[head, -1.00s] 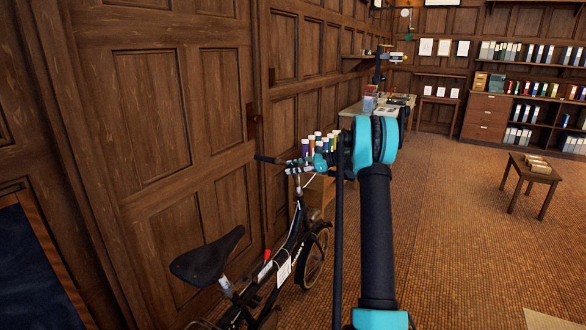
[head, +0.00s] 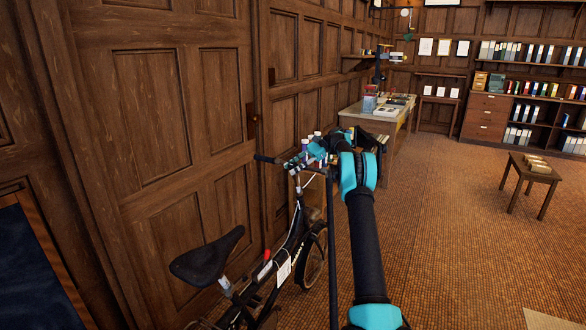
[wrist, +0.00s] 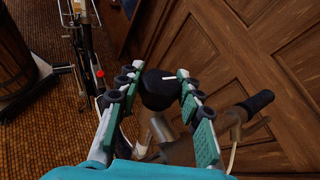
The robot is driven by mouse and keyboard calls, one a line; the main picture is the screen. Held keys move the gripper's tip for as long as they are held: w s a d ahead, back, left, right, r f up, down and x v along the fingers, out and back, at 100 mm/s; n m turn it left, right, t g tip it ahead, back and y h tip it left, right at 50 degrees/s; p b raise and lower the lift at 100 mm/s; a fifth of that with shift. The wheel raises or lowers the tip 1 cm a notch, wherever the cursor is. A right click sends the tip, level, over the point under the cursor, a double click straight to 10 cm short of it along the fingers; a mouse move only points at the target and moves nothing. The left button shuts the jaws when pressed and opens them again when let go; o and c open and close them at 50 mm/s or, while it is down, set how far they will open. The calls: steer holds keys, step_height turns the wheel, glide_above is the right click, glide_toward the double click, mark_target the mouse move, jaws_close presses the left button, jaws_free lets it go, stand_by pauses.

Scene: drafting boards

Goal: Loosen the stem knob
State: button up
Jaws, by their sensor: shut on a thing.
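The stem knob (wrist: 157,92) is round and black with a white line on top. It sits between the fingers of my gripper (wrist: 157,84) in the wrist view, and the pads are shut on it from both sides. The knob is above the bicycle's handlebar, whose black grip (wrist: 254,105) extends to the right in that view. In the head view my gripper (head: 316,150) is at the handlebar of the black bicycle (head: 288,258), and the knob itself is hidden or too small to tell. The bicycle stands upright along the panelled wall.
The wooden wall (head: 180,110) is close beside the bicycle. The black saddle (head: 207,255) is nearer the camera. Several rolled tubes (head: 312,136) stand just behind the handlebar, with a cluttered desk (head: 402,117) beyond. A low stool (head: 528,178) is at right; the floor between is open.

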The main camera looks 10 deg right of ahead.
mark_target(293, 165)
stand_by(0.4)
steer(key=o, duration=1.2)
step_height(293, 165, up, 10)
